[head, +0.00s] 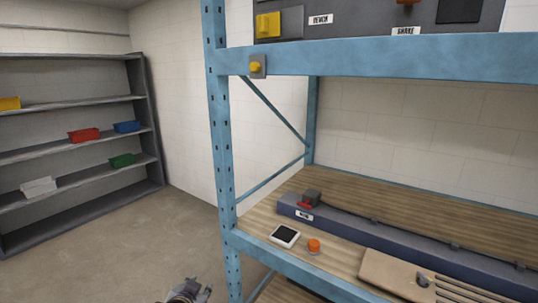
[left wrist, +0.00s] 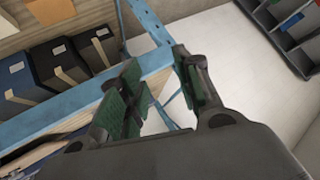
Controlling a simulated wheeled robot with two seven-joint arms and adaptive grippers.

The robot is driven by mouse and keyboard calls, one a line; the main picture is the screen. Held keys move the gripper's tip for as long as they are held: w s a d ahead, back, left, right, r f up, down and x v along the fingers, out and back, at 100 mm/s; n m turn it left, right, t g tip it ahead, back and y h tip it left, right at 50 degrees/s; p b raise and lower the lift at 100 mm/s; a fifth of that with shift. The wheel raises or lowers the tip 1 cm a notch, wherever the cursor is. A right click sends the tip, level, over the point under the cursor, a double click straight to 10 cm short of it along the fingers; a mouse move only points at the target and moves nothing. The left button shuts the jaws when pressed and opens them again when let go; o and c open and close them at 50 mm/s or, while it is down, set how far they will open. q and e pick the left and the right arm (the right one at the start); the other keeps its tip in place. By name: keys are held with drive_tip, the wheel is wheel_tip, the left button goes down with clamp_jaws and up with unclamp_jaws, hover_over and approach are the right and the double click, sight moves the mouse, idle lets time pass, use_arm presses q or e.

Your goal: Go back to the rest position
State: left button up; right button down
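My left gripper (head: 190,291) shows at the bottom edge of the head view, over the floor to the left of the blue rack post. In the left wrist view its two green-padded fingers (left wrist: 158,95) stand apart with nothing between them. It is open and empty, and part of the blue rack frame shows behind the fingers. It appears clear of the rack, though the exact distance cannot be told. My right gripper is in neither view.
The blue rack (head: 222,130) stands close on the right. A grey shelf (head: 75,150) with coloured bins stands at the far left. Open floor (head: 150,235) lies between.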

use_arm(q)
drive_tip(key=s+a+f+n+g+h, duration=0.1)
drive_tip(key=s+f+g, duration=0.4)
drive_tip(key=s, duration=0.4)
drive_tip(key=s+a+f+n+g, duration=0.1)
drive_tip(key=s+f+g, duration=0.1)
drive_tip(key=s+f, duration=0.65)
drive_tip(key=s+f+g+b, duration=0.1)
drive_tip(key=s+f, duration=0.1)
drive_tip(key=f, duration=1.5)
drive_tip(key=s+f+b, duration=0.1)
drive_tip(key=s+f, duration=0.1)
drive_tip(key=f, duration=1.5)
drive_tip(key=s+a+f+b, duration=0.1)
drive_tip(key=s+a+f, duration=0.1)
drive_tip(key=s+f, duration=0.8)
drive_tip(key=s+a+f+g+b, duration=0.1)
drive_tip(key=s+a+f, duration=0.1)
drive_tip(key=s+f, duration=0.9)
drive_tip(key=shift+s+a+f+g, duration=0.2)
drive_tip(key=shift+s+f+g, duration=0.1)
drive_tip(key=shift+s, duration=0.25)
